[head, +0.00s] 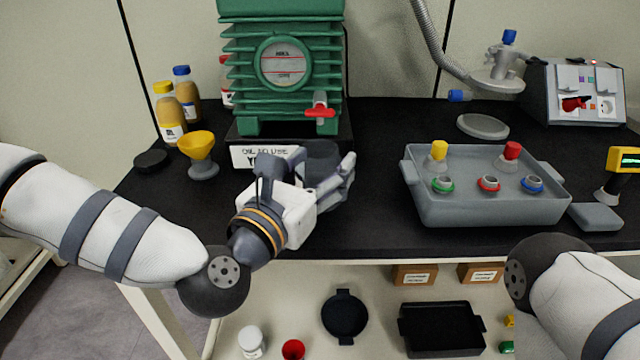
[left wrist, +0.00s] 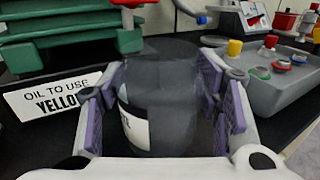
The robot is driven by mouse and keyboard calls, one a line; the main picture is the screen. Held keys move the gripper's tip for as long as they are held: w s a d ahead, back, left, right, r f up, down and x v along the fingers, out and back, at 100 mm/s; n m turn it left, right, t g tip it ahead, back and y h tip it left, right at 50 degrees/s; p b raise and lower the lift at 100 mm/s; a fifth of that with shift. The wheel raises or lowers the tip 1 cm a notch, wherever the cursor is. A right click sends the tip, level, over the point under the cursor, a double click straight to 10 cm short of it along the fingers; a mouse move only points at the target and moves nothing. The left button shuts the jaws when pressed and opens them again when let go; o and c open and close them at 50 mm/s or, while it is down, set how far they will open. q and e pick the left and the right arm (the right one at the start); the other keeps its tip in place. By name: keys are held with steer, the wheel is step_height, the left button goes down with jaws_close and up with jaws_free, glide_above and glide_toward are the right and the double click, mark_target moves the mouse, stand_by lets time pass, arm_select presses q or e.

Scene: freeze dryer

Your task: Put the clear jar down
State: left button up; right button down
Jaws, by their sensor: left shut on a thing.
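The clear jar (head: 322,158) is a see-through, dark-looking cylinder. In the left wrist view the jar (left wrist: 165,85) stands roughly upright between the purple pads, with a white label low on its left side. My left gripper (head: 328,172) is shut on the jar, over the black bench in front of the green pump. The gripper's fingers also show on both sides of the jar in the left wrist view (left wrist: 165,105). The jar's base is hidden, so I cannot tell whether it touches the bench. My right gripper is out of view.
The green pump (head: 283,95) stands behind the jar, with an "oil to use" sign (head: 262,157). A yellow funnel (head: 198,147) and oil bottles (head: 168,110) are to the left. A grey tray (head: 480,212) with small flasks is to the right. Bare bench lies between jar and tray.

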arm_select(q)
steer(key=shift+f, duration=1.55)
steer(key=shift+f+b, duration=0.25)
steer(key=shift+b, duration=0.05)
steer(key=o, duration=1.2)
steer(key=shift+c, duration=0.2)
